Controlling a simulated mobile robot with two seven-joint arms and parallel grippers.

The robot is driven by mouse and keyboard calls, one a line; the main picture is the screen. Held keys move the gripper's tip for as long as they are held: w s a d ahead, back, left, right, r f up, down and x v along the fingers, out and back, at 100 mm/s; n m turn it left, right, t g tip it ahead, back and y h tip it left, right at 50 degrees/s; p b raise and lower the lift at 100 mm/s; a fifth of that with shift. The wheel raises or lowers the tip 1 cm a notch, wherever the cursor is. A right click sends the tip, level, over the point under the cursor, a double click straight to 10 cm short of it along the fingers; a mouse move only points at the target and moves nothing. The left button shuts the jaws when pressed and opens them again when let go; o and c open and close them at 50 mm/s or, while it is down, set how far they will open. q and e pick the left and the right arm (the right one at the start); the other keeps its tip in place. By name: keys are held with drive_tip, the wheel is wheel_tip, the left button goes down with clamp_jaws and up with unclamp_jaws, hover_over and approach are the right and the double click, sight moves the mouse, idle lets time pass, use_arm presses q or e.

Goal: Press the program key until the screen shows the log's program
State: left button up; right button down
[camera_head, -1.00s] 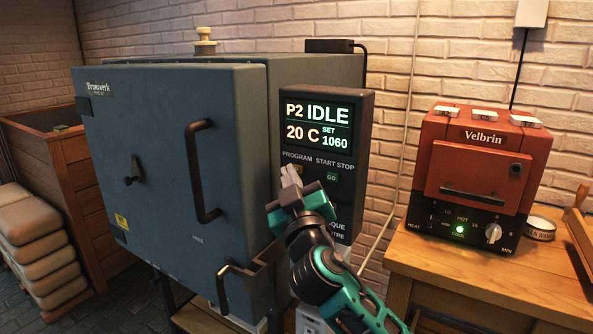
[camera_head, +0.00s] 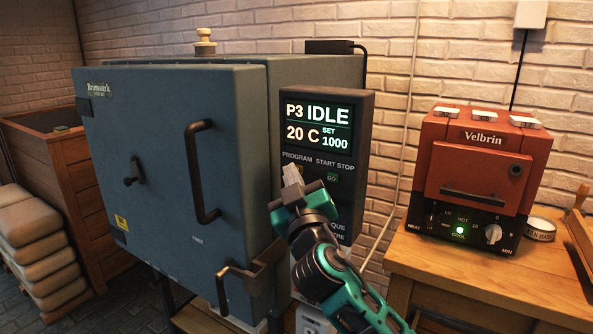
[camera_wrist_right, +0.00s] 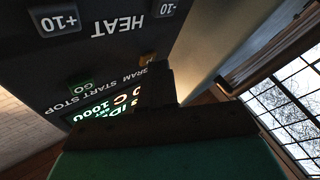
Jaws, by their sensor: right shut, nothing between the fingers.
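The kiln's screen (camera_head: 316,127) reads P3 IDLE, 20 C, SET 1000. It sits on the dark control panel (camera_head: 362,150) at the right of the blue-grey kiln. In the right wrist view the screen (camera_wrist_right: 105,107) is upside down and partly covered. The amber program key (camera_wrist_right: 148,60) shows there just beyond my fingers; in the head view my fingertips mostly cover it, under the word PROGRAM. My right gripper (camera_head: 292,175) is shut and empty, its tips at the key. I cannot tell whether they touch it. No log is readable. My left gripper is out of view.
The green GO key (camera_head: 332,178) is just right of my fingertips. The kiln door (camera_head: 165,150) is shut, its handle (camera_head: 203,172) standing out to the left. A red Velbrin oven (camera_head: 478,170) stands on the wooden table (camera_head: 430,275) at right.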

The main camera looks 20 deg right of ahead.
drive_tip(key=shift+s+a, duration=0.45)
drive_tip(key=shift+a, duration=0.15)
idle(0.3)
drive_tip(key=s+a, duration=0.1)
drive_tip(key=a, duration=0.1)
drive_tip(key=s+a+b, duration=0.1)
drive_tip(key=s+a, duration=0.1)
idle(0.4)
drive_tip(key=shift+f, duration=0.1)
idle(0.4)
